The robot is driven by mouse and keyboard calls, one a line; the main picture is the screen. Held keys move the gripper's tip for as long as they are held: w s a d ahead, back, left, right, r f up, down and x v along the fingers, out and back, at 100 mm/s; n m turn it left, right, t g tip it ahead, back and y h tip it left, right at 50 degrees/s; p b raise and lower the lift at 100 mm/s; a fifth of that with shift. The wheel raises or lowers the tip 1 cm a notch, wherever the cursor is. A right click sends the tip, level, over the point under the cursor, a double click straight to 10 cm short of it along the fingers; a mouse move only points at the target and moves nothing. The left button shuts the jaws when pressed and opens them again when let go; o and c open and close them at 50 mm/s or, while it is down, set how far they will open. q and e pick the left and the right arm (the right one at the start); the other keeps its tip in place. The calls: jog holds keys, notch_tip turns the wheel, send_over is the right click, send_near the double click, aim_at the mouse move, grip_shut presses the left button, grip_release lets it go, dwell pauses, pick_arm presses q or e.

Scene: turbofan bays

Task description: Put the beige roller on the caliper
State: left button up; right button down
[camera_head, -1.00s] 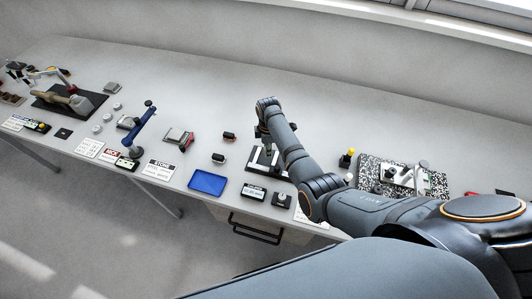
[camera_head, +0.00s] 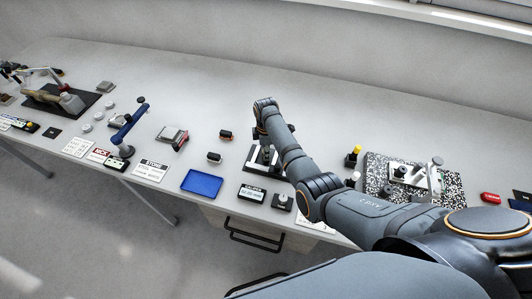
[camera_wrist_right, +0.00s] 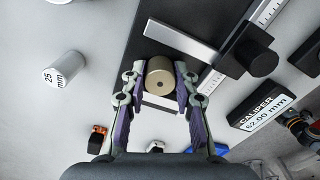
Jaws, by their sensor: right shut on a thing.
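The beige roller (camera_wrist_right: 159,75) is between the fingers of my right gripper (camera_wrist_right: 160,82) in the right wrist view, and the gripper is shut on it. The caliper's black base (camera_wrist_right: 145,35), its pale jaws (camera_wrist_right: 180,28) and its ruled scale (camera_wrist_right: 270,12) lie behind and beside the roller. I cannot tell whether the roller touches the caliper. In the head view my right gripper (camera_head: 263,132) is at the caliper (camera_head: 264,171), partly hidden by the wrist, and the roller cannot be made out. My left gripper is not in view.
A pale 25 mm cylinder (camera_wrist_right: 63,70) stands left of the caliper in the wrist view. A blue tray (camera_head: 201,181) and two small dark blocks lie left of it in the head view. A speckled plate (camera_head: 376,169) is to the right.

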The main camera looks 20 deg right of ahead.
jog(key=shift+f, duration=0.1)
jog(key=c, duration=1)
grip_release()
jog(key=shift+r, duration=0.45)
notch_tip(320, 180, up, 11)
jog(key=shift+r+b, duration=0.2)
jog(key=shift+b, duration=0.35)
